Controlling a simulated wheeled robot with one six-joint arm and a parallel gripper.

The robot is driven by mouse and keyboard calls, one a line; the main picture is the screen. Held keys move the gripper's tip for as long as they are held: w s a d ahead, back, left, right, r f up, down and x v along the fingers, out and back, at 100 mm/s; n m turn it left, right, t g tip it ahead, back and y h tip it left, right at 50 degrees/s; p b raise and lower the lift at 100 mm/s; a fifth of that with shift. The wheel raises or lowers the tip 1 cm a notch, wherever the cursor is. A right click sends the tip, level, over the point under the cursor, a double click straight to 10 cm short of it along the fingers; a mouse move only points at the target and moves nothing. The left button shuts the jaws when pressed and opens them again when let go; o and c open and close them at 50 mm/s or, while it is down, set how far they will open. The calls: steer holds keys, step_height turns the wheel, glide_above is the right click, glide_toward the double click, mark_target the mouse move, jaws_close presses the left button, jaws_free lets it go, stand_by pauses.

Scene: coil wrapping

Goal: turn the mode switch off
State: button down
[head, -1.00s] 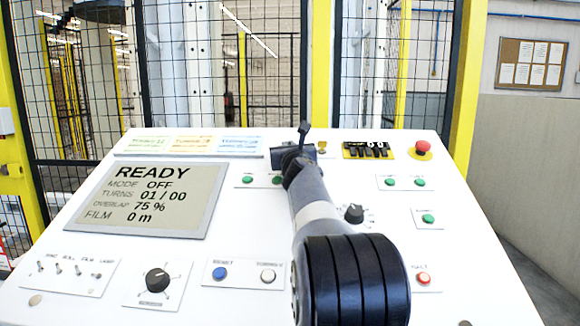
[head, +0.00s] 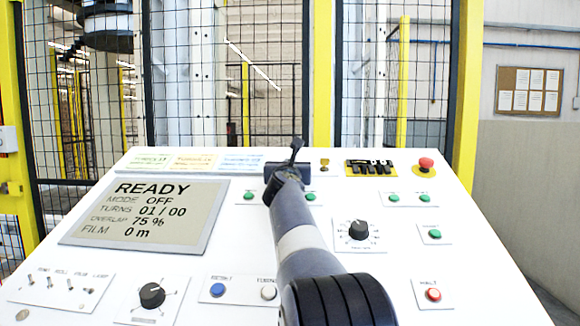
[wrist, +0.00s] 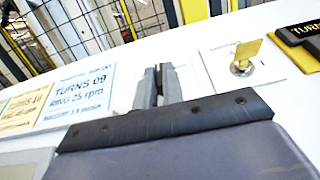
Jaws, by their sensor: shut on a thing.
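The screen (head: 148,214) reads READY, MODE OFF, TURNS 01 / 00. Which control is the mode switch cannot be read from its label. One black rotary knob (head: 152,295) is at the lower left; another black knob (head: 359,229) with marks around it is right of my arm. A key switch with a yellow tag (head: 324,163) is at the panel's back; it also shows in the wrist view (wrist: 242,62). My gripper (head: 296,146) is left of the key switch. In the wrist view its grey fingers (wrist: 158,82) are nearly together; what they hold cannot be made out.
Small toggles (head: 67,285) and blue and white buttons sit along the front. Green buttons, a red button (head: 433,295) and a red emergency stop (head: 425,164) are on the right. Coloured cards (head: 194,161) lie at the back left. A mesh fence stands behind.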

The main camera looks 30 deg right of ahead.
steer(key=c, duration=1.5)
jaws_free()
steer(key=b+v, duration=0.3)
steer(key=v, duration=0.7)
steer(key=shift+s+a, duration=0.25)
steer(key=shift+s, duration=0.1)
steer(key=p+x, duration=0.3)
steer(key=x, duration=0.8)
steer(key=shift+s+a+f, duration=0.1)
